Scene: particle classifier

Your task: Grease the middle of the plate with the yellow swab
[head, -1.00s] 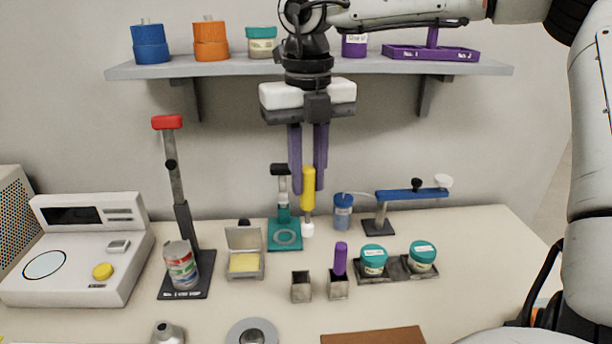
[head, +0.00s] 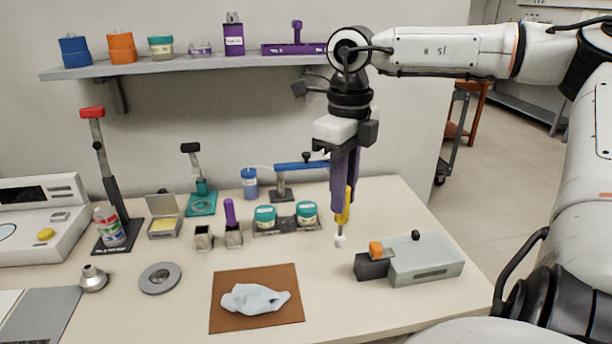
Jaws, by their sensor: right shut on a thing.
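My right gripper (head: 345,190) points straight down and is shut on the yellow swab (head: 344,208). The swab hangs upright with its white tip (head: 340,240) lowest. In the picture the tip is just left of a grey block device and right of the teal-lidded jars; it appears to be above the table. A teal base with a ring (head: 202,204) stands farther back. My left gripper is not in view.
The grey block device (head: 428,261) with an orange piece (head: 376,249) stands at right. A pale cloth (head: 254,299) lies on a brown mat (head: 228,325) in front. Two teal-lidded jars (head: 306,211) and a blue-armed stand (head: 283,192) are behind. The shelf (head: 210,65) runs along the wall.

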